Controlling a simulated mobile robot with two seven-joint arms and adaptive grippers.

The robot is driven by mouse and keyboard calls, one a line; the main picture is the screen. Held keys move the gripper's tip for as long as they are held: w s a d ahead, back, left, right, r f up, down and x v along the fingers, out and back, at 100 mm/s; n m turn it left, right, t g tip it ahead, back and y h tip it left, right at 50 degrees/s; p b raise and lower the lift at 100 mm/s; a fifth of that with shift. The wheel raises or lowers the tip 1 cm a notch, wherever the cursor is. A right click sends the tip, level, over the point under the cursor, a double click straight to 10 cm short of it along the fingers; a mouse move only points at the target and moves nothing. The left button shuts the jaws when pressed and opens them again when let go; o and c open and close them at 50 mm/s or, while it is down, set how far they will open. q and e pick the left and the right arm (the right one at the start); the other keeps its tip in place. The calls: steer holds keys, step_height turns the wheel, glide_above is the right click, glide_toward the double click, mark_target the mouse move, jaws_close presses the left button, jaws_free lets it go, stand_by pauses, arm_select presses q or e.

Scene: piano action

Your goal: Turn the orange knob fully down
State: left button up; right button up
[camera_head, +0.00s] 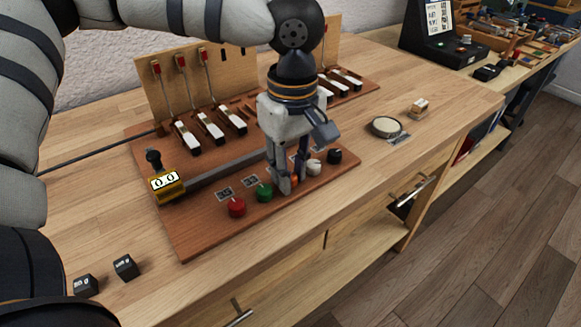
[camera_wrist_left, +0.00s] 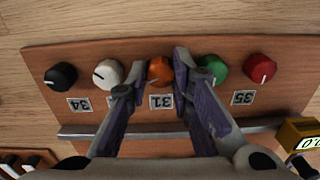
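The orange knob (camera_wrist_left: 160,71) sits in the middle of a row of knobs on a brown wooden board (camera_head: 188,238). In the head view, only part of the orange knob (camera_head: 295,180) shows behind the fingers. My left gripper (camera_head: 284,186) points down over it. In the left wrist view, its two fingertips (camera_wrist_left: 161,62) stand one on each side of the orange knob and appear to press against its sides. A label reading 31 lies by this knob. My right gripper is in neither view.
A green knob (camera_head: 264,192) and a red knob (camera_head: 237,207) lie left of the gripper; a white knob (camera_head: 313,167) and a black knob (camera_head: 334,156) lie right. A yellow counter (camera_head: 166,185) and metal rail (camera_head: 222,170) run behind. Piano hammers (camera_head: 211,127) stand further back.

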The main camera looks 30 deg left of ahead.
arm_select(q)
jaws_close()
steer(key=n, duration=0.5)
steer(key=shift+n, duration=0.4)
steer(key=n, duration=0.3)
steer(key=shift+n, duration=2.1)
steer(key=o, duration=0.5)
jaws_free()
